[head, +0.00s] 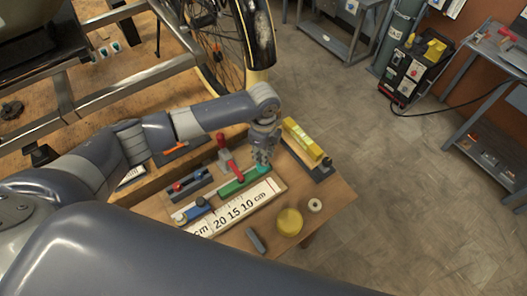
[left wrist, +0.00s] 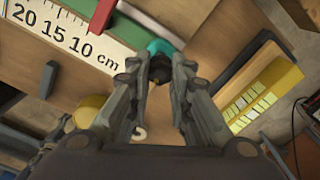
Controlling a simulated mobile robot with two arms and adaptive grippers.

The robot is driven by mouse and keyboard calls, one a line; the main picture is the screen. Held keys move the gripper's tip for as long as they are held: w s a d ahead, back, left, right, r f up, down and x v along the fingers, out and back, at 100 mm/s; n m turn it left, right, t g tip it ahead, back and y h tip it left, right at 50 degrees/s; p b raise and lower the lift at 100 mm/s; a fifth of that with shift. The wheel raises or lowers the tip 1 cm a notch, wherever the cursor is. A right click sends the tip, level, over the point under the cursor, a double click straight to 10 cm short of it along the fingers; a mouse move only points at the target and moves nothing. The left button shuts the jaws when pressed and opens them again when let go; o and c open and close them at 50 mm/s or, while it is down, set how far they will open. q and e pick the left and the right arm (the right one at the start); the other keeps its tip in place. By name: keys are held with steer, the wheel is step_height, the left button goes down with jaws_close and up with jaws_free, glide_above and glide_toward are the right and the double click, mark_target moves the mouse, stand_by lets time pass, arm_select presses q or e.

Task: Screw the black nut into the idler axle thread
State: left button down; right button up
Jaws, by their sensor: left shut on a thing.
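My left gripper (head: 264,158) points down over the right end of a small wooden table. In the left wrist view its fingers (left wrist: 159,72) are shut on a small dark piece, which looks like the black nut (left wrist: 158,73). A teal round piece (left wrist: 163,47) lies just beyond the fingertips, at the end of a green bar (head: 238,183). It also shows under the gripper in the head view (head: 263,169). I cannot tell whether the dark piece touches it. I cannot make out the idler axle thread. My right gripper is not in view.
A red-handled clamp (head: 229,158) stands by the green bar. A white ruler (head: 238,210) lies in front. A yellow block (head: 302,139), a yellow round tub (head: 289,222) and a white ring (head: 315,205) are near the right edge. A wheel (head: 222,45) stands behind.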

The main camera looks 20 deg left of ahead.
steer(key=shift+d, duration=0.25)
arm_select(q)
steer(key=shift+p, duration=0.65)
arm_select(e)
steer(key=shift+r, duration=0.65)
arm_select(q)
steer(key=shift+f, duration=0.1)
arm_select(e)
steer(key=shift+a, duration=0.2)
arm_select(q)
steer(key=shift+f+b, duration=0.9)
steer(key=shift+f, duration=0.45)
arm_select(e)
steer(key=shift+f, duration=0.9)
arm_select(q)
steer(key=c, duration=1.4)
jaws_free()
steer(key=shift+o, duration=0.2)
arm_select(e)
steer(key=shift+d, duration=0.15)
arm_select(q)
steer(key=shift+r, duration=0.15)
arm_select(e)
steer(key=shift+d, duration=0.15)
arm_select(q)
step_height(320, 180, up, 12)
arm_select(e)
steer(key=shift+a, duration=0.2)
